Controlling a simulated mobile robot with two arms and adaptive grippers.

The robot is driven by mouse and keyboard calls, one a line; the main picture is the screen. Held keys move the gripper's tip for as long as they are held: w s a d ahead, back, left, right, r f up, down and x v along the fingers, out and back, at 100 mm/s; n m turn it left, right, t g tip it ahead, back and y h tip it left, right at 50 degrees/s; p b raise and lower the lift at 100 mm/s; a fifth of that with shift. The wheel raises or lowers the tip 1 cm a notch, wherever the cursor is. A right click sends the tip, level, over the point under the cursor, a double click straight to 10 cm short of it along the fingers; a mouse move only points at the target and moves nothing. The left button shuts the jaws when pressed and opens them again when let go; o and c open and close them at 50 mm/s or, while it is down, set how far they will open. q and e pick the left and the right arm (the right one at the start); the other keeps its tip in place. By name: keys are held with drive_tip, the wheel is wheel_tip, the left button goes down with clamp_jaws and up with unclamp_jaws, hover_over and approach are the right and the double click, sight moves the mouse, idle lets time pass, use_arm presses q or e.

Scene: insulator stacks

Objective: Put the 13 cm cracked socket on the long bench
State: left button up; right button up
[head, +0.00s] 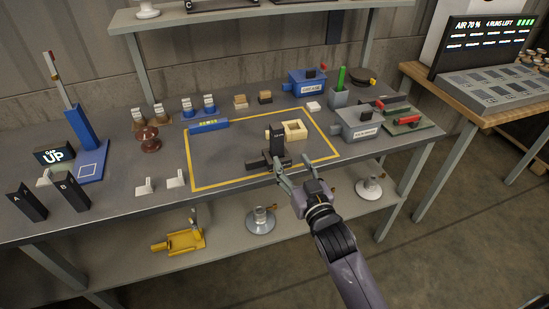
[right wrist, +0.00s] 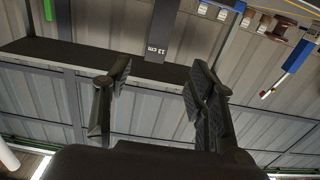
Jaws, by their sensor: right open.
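In the right wrist view a dark post (right wrist: 160,30) carries a small white label that seems to read 13 cm. I cannot make out a crack on it. My right gripper (head: 292,166) is at the bench's front edge, just in front of and right of the block. Its fingers are open and empty, and in the right wrist view (right wrist: 160,75) the post lies beyond the gap between them. My left gripper is out of view.
A pale square block (head: 294,130) sits right behind the dark block. A blue level (head: 209,125) lies at the outline's back left. The left front of the outlined area is clear. A lower shelf (head: 215,253) runs below.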

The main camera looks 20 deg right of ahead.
sight(279, 138)
drive_tip(key=w, duration=0.8)
drive_tip(key=shift+a, duration=0.2)
drive_tip(key=w+p, duration=0.1)
drive_tip(key=w, duration=0.4)
drive_tip(key=shift+f, duration=0.2)
drive_tip(key=shift+c, duration=0.4)
clamp_jaws()
drive_tip(key=shift+r, duration=0.2)
